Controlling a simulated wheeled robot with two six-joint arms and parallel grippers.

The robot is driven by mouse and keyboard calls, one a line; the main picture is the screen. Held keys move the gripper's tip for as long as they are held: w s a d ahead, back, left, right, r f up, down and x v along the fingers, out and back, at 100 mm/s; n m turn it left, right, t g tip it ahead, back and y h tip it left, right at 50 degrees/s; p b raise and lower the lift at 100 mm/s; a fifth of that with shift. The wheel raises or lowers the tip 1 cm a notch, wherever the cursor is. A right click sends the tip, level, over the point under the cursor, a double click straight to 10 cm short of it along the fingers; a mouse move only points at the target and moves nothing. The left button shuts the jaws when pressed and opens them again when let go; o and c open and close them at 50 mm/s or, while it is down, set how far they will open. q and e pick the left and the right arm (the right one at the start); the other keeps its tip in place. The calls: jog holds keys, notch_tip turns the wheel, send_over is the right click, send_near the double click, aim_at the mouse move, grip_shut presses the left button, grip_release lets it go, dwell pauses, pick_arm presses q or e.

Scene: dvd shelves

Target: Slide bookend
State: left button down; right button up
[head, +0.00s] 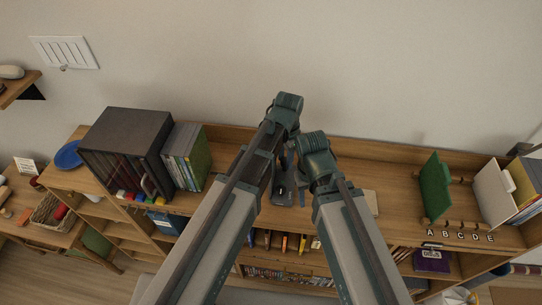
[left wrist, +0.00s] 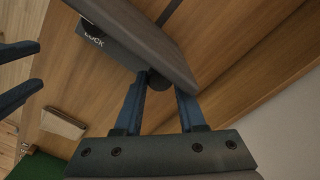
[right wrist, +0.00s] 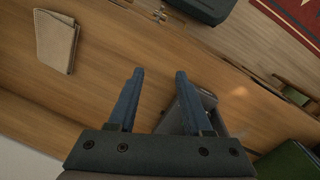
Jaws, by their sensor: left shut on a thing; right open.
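The likely bookend is a dark grey upright plate on a base with partly readable white lettering (left wrist: 150,45) in the left wrist view. In the head view a dark piece (head: 285,192) shows low between my arms, mostly hidden by them. My left gripper (left wrist: 163,88) is shut on its dark round knob. My right gripper (right wrist: 156,75) is open with nothing between its fingers, over the wooden shelf top (right wrist: 105,75). A grey object (right wrist: 196,103) lies beyond its right finger; I cannot tell whether they touch.
Upright books (head: 187,158) stand beside a dark cabinet (head: 127,150) on the left. A green panel (head: 435,185) and white and yellow books (head: 510,190) stand on the right, behind letter blocks (head: 458,235). A beige booklet (right wrist: 57,40) lies on the top. The wall closes the back.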

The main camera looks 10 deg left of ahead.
pick_arm(q)
jog(key=shift+d, duration=0.45)
jog(key=c, duration=0.5)
grip_release()
notch_tip(320, 180, up, 14)
jog(key=p, duration=1.4)
pick_arm(e)
notch_tip(320, 180, up, 14)
pick_arm(q)
jog(key=shift+f, duration=0.1)
pick_arm(e)
jog(key=shift+f, duration=0.15)
